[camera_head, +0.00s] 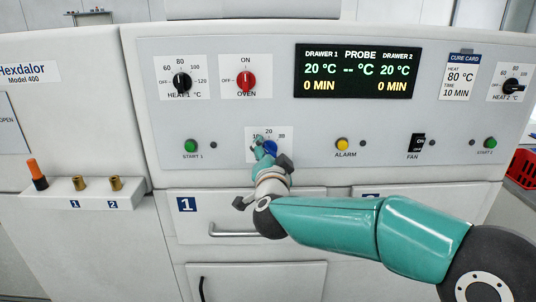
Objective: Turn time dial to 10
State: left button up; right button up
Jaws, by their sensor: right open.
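The blue time dial (271,147) sits on a white plate (289,152) marked 10, 20 and 30, low in the middle of the panel. My right gripper (260,145) is in front of the plate, beside and partly over the dial. It is open, and its wrist hides the lower part of the plate. I cannot tell whether the fingers touch the dial or where its pointer stands. The display (358,71) reads 20 °C and 0 MIN for both drawers. My left gripper is not in view.
The black HEAT 1 knob (182,82) and red OVEN knob (246,81) are above left. The green START 1 button (190,145) is left of the dial, the yellow ALARM button (342,144) right. The cure card (459,77) reads 80 °C, 10 MIN. Drawer 1 (310,202) is below.

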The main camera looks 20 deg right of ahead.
jog(key=v, duration=1.2)
